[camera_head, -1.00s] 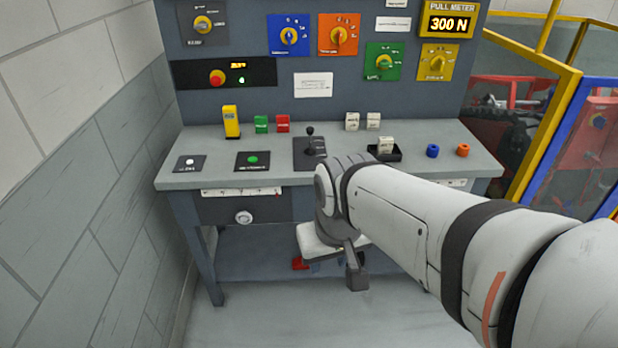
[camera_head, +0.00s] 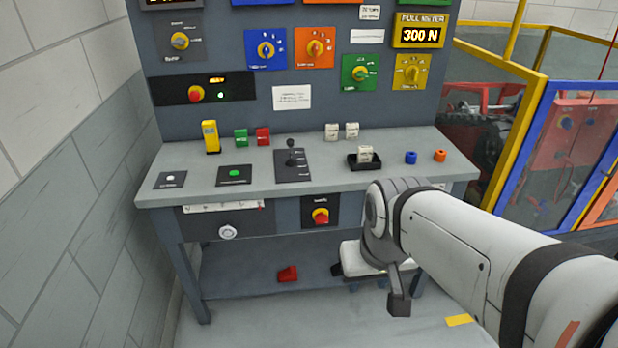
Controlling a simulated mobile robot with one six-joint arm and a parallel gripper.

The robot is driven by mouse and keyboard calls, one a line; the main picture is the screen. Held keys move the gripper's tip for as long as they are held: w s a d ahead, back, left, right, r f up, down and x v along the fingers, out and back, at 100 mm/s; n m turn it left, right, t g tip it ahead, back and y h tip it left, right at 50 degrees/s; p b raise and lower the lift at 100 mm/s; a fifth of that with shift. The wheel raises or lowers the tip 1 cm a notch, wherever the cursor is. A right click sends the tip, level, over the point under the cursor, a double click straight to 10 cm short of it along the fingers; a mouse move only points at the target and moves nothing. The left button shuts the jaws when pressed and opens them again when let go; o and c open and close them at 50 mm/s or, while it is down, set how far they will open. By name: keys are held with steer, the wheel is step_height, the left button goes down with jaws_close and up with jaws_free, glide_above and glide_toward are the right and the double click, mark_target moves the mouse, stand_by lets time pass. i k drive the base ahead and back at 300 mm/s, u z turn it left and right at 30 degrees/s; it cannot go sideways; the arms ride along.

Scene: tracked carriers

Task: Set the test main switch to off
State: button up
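The worktop (camera_head: 225,195) carries a black lever (camera_head: 291,155), a dark tray (camera_head: 365,163) and small blocks. A round white knob (camera_head: 227,232) is left of the red switch. A red object (camera_head: 288,273) lies on the lower shelf. A wall is left; yellow-framed fencing (camera_head: 515,140) is right.

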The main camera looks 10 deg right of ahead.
mark_target(321, 218)
steer(key=i, duration=1)
steer(key=z, duration=0.95)
steer(key=k, duration=1.25)
steer(key=u, duration=1.4)
steer(key=i, duration=0.5)
